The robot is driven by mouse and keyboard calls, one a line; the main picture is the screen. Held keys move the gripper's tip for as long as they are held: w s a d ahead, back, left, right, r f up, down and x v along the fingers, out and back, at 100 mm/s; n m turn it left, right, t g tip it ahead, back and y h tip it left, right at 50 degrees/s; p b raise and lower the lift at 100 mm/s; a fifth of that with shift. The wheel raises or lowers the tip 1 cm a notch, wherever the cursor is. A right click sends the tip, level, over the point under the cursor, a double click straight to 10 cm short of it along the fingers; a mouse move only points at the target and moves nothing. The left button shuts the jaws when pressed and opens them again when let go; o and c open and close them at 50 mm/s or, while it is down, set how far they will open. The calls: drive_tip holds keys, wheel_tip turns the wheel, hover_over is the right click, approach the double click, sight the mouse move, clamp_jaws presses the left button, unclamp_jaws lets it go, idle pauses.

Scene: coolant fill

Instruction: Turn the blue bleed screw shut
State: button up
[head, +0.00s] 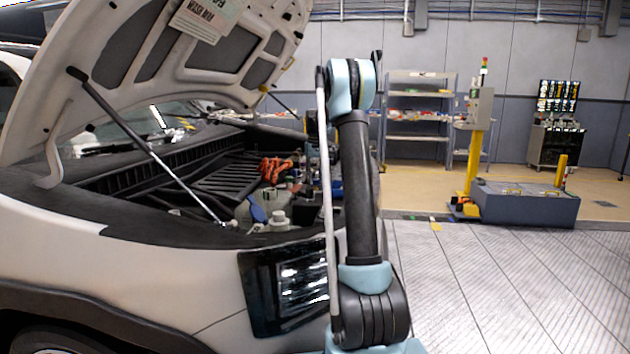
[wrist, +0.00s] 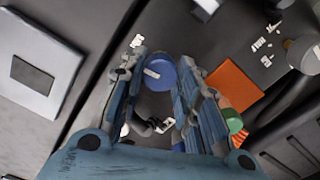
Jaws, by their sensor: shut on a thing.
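The blue bleed screw (wrist: 161,74) shows in the wrist view as a round blue knob with a pale bar mark on its top. My gripper (wrist: 160,80) has one finger on each side of the knob and is shut on it. The screw's lower part is hidden by the fingers and the knob itself. In the head view my arm stands in front of the engine bay, and I cannot make out the gripper or the screw there.
In the wrist view an orange block (wrist: 234,88) and a green round cap (wrist: 233,121) lie close to the right finger. In the head view the raised hood (head: 215,50) and its prop strut (head: 150,148) overhang the engine bay. A white reservoir cap (head: 278,218) sits near the front edge.

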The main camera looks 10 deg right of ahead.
drive_tip(key=shift+m, duration=0.8)
drive_tip(key=o, duration=1.1)
drive_tip(key=shift+c, duration=0.2)
wheel_tip(320, 180, up, 12)
